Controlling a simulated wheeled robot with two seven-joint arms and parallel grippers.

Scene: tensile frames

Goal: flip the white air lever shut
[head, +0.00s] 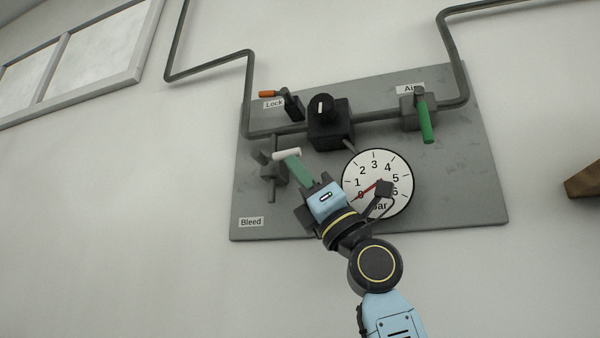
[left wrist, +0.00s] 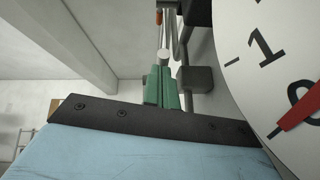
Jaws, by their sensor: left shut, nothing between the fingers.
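The white lever (head: 287,154) is on the left valve (head: 272,174) of the grey panel, above the "Bleed" label (head: 250,222). The "Air" label (head: 410,88) is by a different valve, whose lever (head: 425,120) is green and points down. My left gripper (head: 295,162) is shut and empty, its green fingers just below the white lever and very close to it; I cannot tell if they touch. In the left wrist view the shut fingertips (left wrist: 161,76) are in front of a pale lever end (left wrist: 163,55). My right gripper is not in view.
A round gauge (head: 362,168) is right of my gripper, its red needle near 0. A black knob block (head: 330,125) and an orange-tipped lever (head: 267,94) labelled "Lock" are above. Pipes run along the panel (head: 470,200). The wall below left is clear.

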